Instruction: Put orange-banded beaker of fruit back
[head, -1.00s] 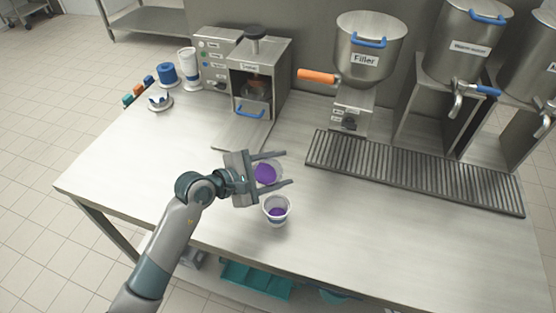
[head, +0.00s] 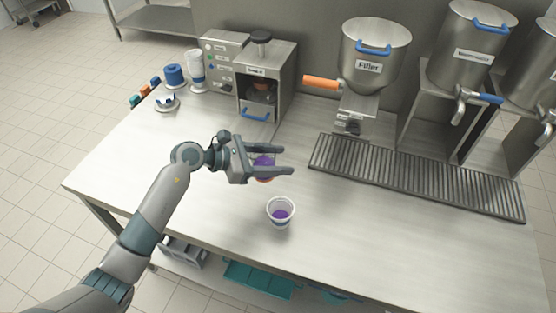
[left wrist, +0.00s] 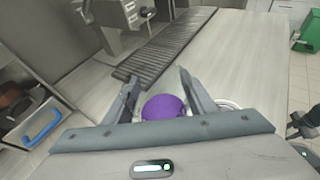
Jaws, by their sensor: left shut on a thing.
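My left gripper (head: 287,160) is shut on a beaker (head: 264,162) with purple contents, in the middle of the table. The gripper's fingers lie on either side of the beaker and hide much of it. A trace of orange shows low on its side. In the left wrist view the purple top of this beaker (left wrist: 163,107) shows between the two fingers (left wrist: 158,84). What looks like part of my right arm shows at the right edge of that view, but its jaws are unclear.
A second beaker (head: 280,213) with purple contents stands upright near the front edge. A machine with a blue handle (head: 266,80), the filler (head: 372,60) and a drain grate (head: 415,177) stand behind. Blue and white items (head: 174,76) sit back left.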

